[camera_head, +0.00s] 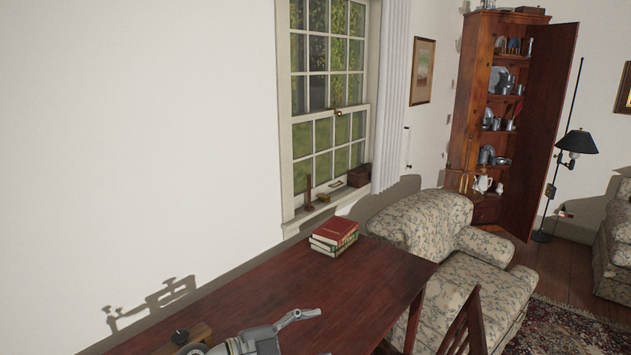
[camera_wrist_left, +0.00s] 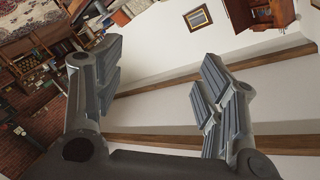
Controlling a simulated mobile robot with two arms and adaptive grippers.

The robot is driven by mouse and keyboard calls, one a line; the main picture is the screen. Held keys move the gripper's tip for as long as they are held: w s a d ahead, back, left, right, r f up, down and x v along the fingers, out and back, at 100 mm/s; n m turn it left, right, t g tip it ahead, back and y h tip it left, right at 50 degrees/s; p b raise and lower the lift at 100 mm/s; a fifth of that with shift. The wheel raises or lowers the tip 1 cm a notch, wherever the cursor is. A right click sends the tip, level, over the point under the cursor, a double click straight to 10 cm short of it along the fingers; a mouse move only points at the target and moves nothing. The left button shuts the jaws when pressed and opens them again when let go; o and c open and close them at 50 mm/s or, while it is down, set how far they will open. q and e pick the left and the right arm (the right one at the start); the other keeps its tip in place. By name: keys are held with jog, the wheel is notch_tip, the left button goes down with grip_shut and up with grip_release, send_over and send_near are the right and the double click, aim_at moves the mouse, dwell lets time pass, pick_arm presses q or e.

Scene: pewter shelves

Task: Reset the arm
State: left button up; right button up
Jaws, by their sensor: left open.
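My left gripper (camera_wrist_left: 160,95) shows large in the left wrist view. Its two ribbed grey fingers are wide apart, with nothing between them. Behind them are a pale surface and brown beams, seen at a tilt. In the head view, a grey metal part of my arm (camera_head: 262,338) shows at the bottom edge, over the dark wooden table (camera_head: 330,290). The rest of it is cut off by the frame.
Stacked books (camera_head: 334,234) lie at the table's far end by the window (camera_head: 328,90). A dark wooden object (camera_head: 188,338) is at the near left. Beyond are a floral sofa (camera_head: 440,225), an open corner cabinet (camera_head: 473,95) and a floor lamp (camera_head: 576,142). The table's middle is clear.

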pick_arm(q)
jog(key=a+r+n+t+y, duration=0.4)
jog(key=a+r+n+t, duration=0.1)
jog(key=n+t, duration=0.5)
jog(key=s+a+f+n+g+y, duration=0.2)
jog(key=s+a+f+n+y, duration=0.4)
jog(key=a+f+n+y, duration=0.4)
jog(key=s+a+f+g, duration=0.2)
jog(key=s+f+g, duration=0.2)
jog(key=s, duration=0.5)
jog(key=s+a+f+g, duration=0.1)
jog(key=s+f+g, duration=0.3)
jog(key=s, duration=0.5)
jog(key=s+a+f+g, duration=0.2)
jog(key=s+f+g, duration=0.2)
jog(key=s, duration=0.5)
notch_tip(320, 180, down, 27)
jog(key=s+m+g+b, duration=0.1)
jog(key=b, duration=0.1)
jog(key=s+a+f+g+b, duration=0.1)
jog(key=s+a+f, duration=0.1)
jog(key=s+f, duration=1.5)
jog(key=shift+s+a+f+y, duration=0.15)
jog(key=shift+a+f+y, duration=0.25)
jog(key=shift+f, duration=0.2)
pick_arm(e)
jog(key=f, duration=0.3)
jog(key=shift+w, duration=0.25)
